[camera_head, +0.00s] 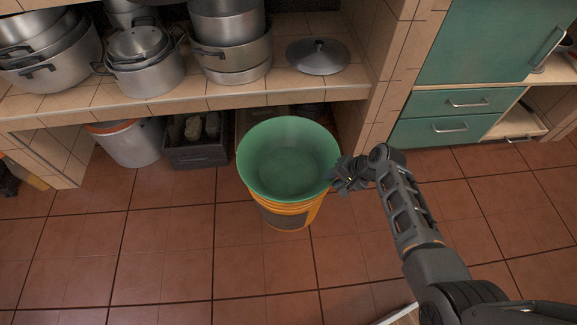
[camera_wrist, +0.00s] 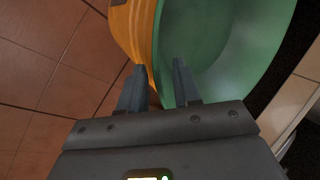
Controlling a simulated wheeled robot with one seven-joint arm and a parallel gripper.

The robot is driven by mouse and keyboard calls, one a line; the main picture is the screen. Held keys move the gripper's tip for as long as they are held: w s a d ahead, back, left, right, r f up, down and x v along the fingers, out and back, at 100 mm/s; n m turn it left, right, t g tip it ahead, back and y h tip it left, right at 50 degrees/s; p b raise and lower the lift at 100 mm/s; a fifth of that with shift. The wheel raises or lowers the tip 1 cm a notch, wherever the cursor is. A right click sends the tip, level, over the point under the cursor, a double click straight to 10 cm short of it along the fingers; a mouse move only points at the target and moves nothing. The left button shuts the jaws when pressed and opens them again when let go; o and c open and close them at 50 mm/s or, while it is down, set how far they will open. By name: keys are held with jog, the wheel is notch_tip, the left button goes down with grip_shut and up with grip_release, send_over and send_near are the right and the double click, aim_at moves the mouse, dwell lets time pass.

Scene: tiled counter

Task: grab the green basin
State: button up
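The green basin (camera_head: 285,165) is a wide, empty bowl on top of an orange bucket (camera_head: 288,217) on the floor in the head view. My gripper (camera_head: 342,176) is at the basin's right rim. In the wrist view my gripper (camera_wrist: 159,78) has its two fingers apart, with the rim of the green basin (camera_wrist: 220,50) running between them. One finger is on the inner side and the other on the outer side, by the orange bucket (camera_wrist: 138,30). The gripper is open; I cannot tell whether a finger touches the rim.
A tiled shelf (camera_head: 200,98) with metal pots stands behind the basin. A grey bin (camera_head: 130,142) and a dark crate (camera_head: 198,150) are under it. Green drawers (camera_head: 450,128) are at the right. The tiled floor (camera_head: 160,250) is clear in front.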

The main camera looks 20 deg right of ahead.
jog(key=shift+c, duration=0.4)
grip_shut()
dwell(0.9)
